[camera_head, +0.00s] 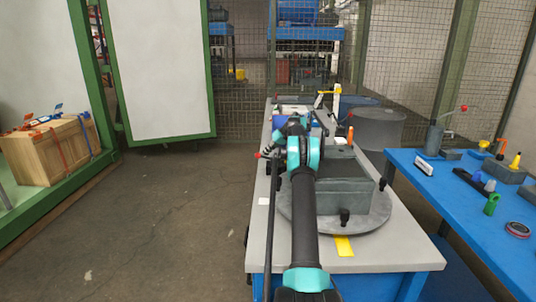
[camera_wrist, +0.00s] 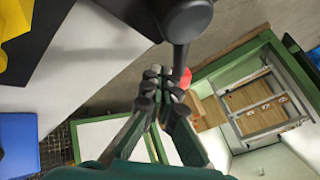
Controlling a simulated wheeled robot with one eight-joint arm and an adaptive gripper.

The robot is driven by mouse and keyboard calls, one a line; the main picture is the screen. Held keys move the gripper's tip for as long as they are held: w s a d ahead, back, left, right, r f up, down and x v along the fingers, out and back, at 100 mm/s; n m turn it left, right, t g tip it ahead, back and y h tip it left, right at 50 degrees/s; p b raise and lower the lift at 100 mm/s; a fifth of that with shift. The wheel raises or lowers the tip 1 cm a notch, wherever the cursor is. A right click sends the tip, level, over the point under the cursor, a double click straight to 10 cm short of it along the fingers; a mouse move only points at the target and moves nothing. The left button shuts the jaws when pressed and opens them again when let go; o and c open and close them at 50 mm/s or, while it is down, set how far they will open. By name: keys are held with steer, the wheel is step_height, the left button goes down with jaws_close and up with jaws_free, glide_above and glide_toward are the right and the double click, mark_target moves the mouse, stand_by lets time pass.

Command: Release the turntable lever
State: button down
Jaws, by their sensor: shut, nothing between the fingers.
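The turntable is a grey round disc (camera_head: 376,222) on the bench, with a dark grey block (camera_head: 345,185) on top. In the wrist view a dark lever (camera_wrist: 181,52) runs down from a round hub and ends in a red knob (camera_wrist: 186,77). The red knob also shows in the head view (camera_head: 258,155), at the bench's left edge. My gripper (camera_wrist: 163,88) is shut and empty, its dark fingertips together right beside the red knob. I cannot tell whether they touch it. In the head view my arm hides much of the lever and the gripper.
The grey bench (camera_head: 258,225) carries a yellow tag (camera_head: 343,246) at the front and a yellow-topped fixture (camera_head: 337,95) at the back. A blue table (camera_head: 450,200) with small tools stands to the right. The floor left of the bench is clear, up to a wooden crate (camera_head: 45,155).

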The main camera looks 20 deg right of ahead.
steer(key=shift+s+a+r, duration=0.1)
steer(key=shift+s+a, duration=0.25)
steer(key=shift+a, duration=0.35)
steer(key=shift+s+a+n+g+y, duration=0.3)
steer(key=shift+a+n+g, duration=0.2)
steer(key=shift+n, duration=0.3)
steer(key=shift+s+a, duration=0.25)
steer(key=shift+s, duration=0.05)
steer(key=shift+a, duration=0.1)
